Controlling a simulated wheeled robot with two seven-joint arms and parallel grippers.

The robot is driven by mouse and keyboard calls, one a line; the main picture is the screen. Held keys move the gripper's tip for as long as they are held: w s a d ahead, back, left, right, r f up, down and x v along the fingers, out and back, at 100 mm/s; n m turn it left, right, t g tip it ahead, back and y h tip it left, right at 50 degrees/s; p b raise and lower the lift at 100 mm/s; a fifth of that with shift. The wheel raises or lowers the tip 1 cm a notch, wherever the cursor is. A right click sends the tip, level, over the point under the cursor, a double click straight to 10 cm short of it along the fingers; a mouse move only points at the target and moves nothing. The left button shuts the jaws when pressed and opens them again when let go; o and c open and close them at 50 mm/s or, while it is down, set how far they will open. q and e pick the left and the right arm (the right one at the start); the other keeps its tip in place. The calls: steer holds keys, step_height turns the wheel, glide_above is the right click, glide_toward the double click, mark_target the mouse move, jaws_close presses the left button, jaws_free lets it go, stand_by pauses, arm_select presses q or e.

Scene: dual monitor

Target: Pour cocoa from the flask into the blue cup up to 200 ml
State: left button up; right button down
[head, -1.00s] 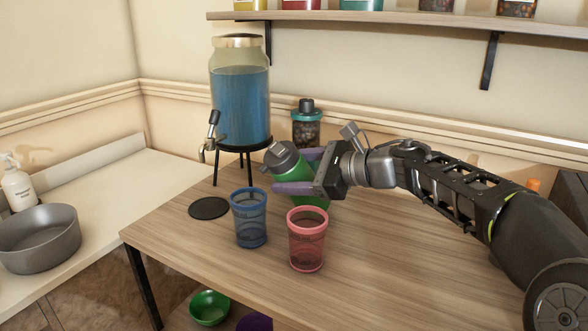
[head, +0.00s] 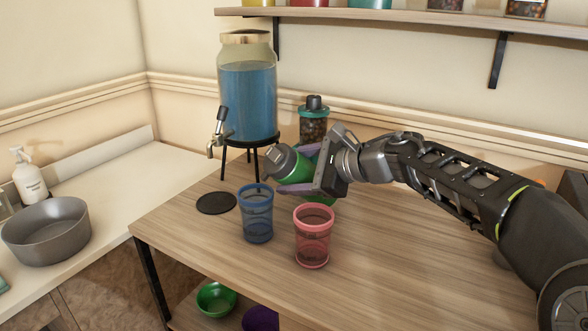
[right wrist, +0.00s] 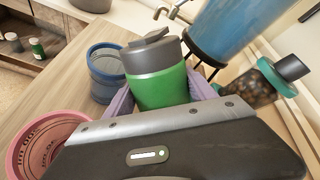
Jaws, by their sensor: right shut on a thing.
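My right gripper (head: 306,181) is shut on the green flask (head: 293,165), which has a grey top. The flask is tilted, its top toward the left and slightly raised, above the table behind the blue cup. The flask also shows between the purple fingers in the right wrist view (right wrist: 160,85). The blue cup (head: 257,215) stands upright on the table, in front and left of the flask's top. It shows beside the flask in the right wrist view (right wrist: 104,72). No stream of cocoa is visible. My left gripper is not in view.
A pink cup (head: 313,238) stands right of the blue cup. A dispenser of blue liquid (head: 248,100) stands behind on a black stand. A black round coaster (head: 216,203) lies left of the blue cup. A jar with a teal lid (head: 314,120) stands at the back.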

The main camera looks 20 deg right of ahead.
steer(key=shift+r+n+h+p, duration=0.3)
steer(key=shift+r+h+p, duration=0.1)
steer(key=shift+p, duration=0.3)
steer(key=shift+a+r+p, duration=0.1)
steer(key=shift+r+p, duration=0.1)
steer(key=shift+p, duration=0.3)
steer(key=shift+n, duration=0.3)
steer(key=shift+r+p, duration=0.15)
steer(key=shift+p, duration=0.25)
steer(key=shift+r+h+p, duration=0.1)
steer(key=shift+h+p, duration=0.25)
steer(key=shift+h, duration=0.05)
stand_by(1.0)
steer(key=shift+r+n+p, duration=0.2)
steer(key=shift+n+p, duration=0.1)
steer(key=shift+p, duration=0.3)
stand_by(0.8)
